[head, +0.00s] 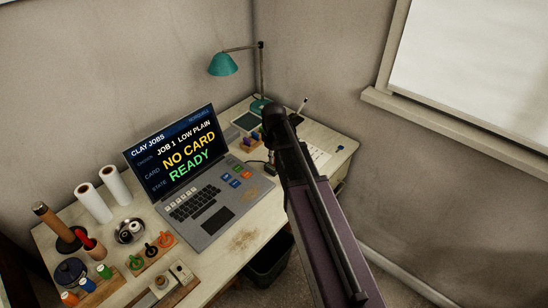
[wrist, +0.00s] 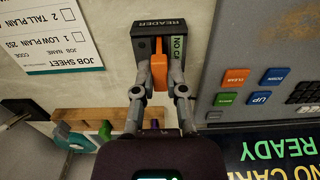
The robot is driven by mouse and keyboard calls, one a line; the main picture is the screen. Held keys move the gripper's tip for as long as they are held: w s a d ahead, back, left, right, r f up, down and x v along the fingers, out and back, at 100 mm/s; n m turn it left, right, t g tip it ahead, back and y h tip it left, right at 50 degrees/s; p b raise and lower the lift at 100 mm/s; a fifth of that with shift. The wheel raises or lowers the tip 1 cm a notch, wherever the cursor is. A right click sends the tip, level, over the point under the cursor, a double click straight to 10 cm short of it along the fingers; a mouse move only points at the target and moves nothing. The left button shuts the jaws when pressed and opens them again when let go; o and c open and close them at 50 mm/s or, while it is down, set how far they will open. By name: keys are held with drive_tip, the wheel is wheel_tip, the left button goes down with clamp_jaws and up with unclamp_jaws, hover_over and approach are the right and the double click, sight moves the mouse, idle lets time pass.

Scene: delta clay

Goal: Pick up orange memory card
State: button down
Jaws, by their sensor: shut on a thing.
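In the wrist view, the orange memory card (wrist: 159,72) is between the two fingers of my gripper (wrist: 160,82), which is shut on it. The card lies in front of the dark block labelled READER (wrist: 158,24) and overlaps its front face. I cannot tell whether the card's end is inside a slot there or only in front of it. In the head view, my arm hides the card and the fingertips. The laptop screen (head: 178,152) reads NO CARD and READY.
A wooden holder (wrist: 72,116) with green and purple pieces stands left of my gripper. The laptop (wrist: 230,75) is close on the right. A job sheet (wrist: 50,30) lies beside the reader. A teal lamp (head: 223,65) stands at the desk's back.

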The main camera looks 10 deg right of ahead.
wheel_tip(320, 180, up, 2)
drive_tip(key=shift+p, duration=0.7)
drive_tip(key=s+r+p, duration=0.1)
drive_tip(key=s, duration=1.5)
drive_tip(key=shift+r+p, duration=0.3)
drive_tip(key=shift+p, duration=0.05)
drive_tip(key=shift+a, duration=0.1)
